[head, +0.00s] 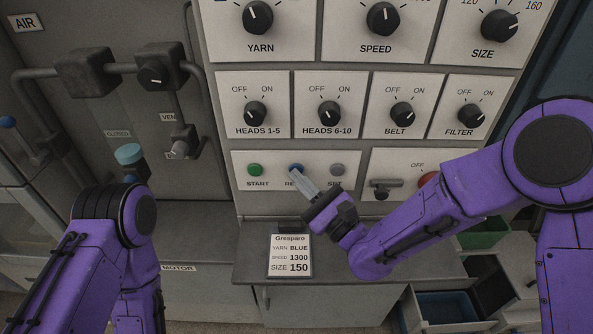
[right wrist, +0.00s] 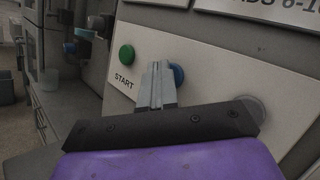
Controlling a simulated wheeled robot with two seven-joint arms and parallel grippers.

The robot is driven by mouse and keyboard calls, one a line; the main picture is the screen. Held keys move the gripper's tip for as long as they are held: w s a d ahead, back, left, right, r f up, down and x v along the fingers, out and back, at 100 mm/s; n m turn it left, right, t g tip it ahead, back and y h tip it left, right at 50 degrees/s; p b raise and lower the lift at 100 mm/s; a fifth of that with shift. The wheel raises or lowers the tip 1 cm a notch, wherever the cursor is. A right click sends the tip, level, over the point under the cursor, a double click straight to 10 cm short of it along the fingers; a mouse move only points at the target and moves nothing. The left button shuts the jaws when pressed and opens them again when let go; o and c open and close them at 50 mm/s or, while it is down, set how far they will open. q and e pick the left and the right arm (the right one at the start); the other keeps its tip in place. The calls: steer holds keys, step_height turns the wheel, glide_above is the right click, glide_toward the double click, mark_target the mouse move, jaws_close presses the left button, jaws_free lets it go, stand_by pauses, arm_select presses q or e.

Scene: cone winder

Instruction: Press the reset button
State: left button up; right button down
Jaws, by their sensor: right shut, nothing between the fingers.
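The reset button is the blue button (head: 296,168) in the lower row of the control panel, its label "RE..." partly hidden by my gripper. My right gripper (head: 300,177) is shut and empty, its fingertips at or just in front of the blue button. In the right wrist view the closed fingers (right wrist: 158,70) point at the panel, and the blue button (right wrist: 177,74) shows just right of the tips. I cannot tell whether they touch. The left arm shows at the lower left, but its gripper is out of view.
The green START button (head: 255,169) is left of the blue one, and a grey button (head: 337,170) is right of it. A card (head: 290,256) stands on the ledge below.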

steer(key=shift+s, duration=0.8)
steer(key=s+b, duration=0.1)
steer(key=s, duration=0.4)
stand_by(0.6)
